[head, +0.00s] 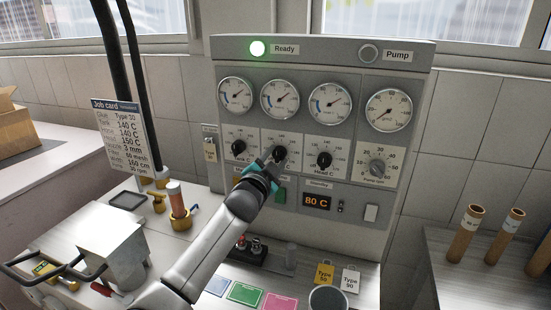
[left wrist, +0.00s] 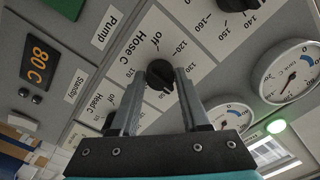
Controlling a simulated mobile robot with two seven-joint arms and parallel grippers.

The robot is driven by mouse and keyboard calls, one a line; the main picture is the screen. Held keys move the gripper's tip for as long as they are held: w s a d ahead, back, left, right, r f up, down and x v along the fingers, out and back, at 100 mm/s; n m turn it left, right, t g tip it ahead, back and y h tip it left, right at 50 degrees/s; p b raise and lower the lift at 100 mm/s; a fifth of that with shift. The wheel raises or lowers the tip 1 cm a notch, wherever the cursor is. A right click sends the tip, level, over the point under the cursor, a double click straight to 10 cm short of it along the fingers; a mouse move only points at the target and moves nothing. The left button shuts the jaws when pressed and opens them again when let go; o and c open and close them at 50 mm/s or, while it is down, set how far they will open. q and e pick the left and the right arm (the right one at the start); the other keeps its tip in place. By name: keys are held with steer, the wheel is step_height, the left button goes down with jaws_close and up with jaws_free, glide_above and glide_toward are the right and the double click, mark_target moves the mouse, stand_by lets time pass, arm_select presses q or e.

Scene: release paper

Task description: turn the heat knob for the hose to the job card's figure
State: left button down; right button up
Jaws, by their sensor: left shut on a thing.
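My left gripper (head: 271,167) is at the panel, shut on the Hose C knob (head: 281,153). In the left wrist view the fingertips (left wrist: 168,80) sit on either side of the black Hose C knob (left wrist: 157,74), over its white dial plate. The fingers hide part of the scale, and I cannot tell the exact figure the knob points to. The job card (head: 119,135) hangs at the left; its second temperature line, for the hose, appears to read 140 C. My right gripper is not in view.
The Tank C knob (head: 238,147) and Head C knob (head: 324,160) flank the held knob closely. Round gauges (head: 279,99) sit above, and a green Ready lamp (head: 257,48) is lit. The standby display (head: 317,201) reads 80 C. A metal box (head: 112,250) stands at lower left.

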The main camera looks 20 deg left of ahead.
arm_select(q)
steer(key=shift+f, duration=0.1)
steer(key=shift+c, duration=1.9)
jaws_free()
steer(key=s, duration=1.5)
steer(key=shift+s+a, duration=0.15)
steer(key=shift+a, duration=0.1)
